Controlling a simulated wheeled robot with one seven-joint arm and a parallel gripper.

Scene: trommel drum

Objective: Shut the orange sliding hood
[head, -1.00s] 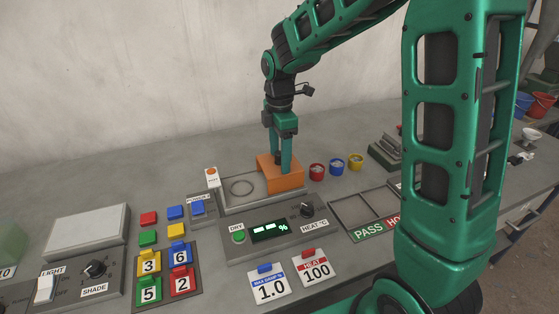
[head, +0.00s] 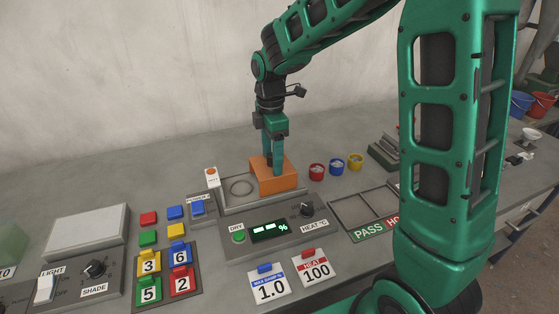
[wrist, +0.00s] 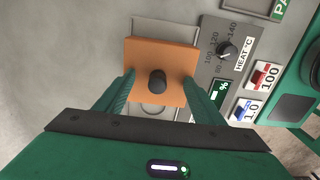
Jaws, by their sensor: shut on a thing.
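The orange sliding hood (head: 283,179) sits on the right part of a grey tray base with a round ring (head: 241,188) at its left. The ring lies uncovered in the head view. In the wrist view the hood (wrist: 180,60) shows from above with a dark round knob (wrist: 157,82) at its middle. My gripper (head: 273,168) points straight down over the hood, its fingers shut on the knob. In the wrist view my gripper (wrist: 158,84) has a finger at each side of the knob. Part of the ring shows below the hood there.
A control panel with a heat dial (head: 307,209) stands in front of the hood. Red (head: 317,170), blue (head: 337,166) and yellow (head: 356,161) cups stand to the right. A white box with an orange button (head: 212,177) stands left of the base.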

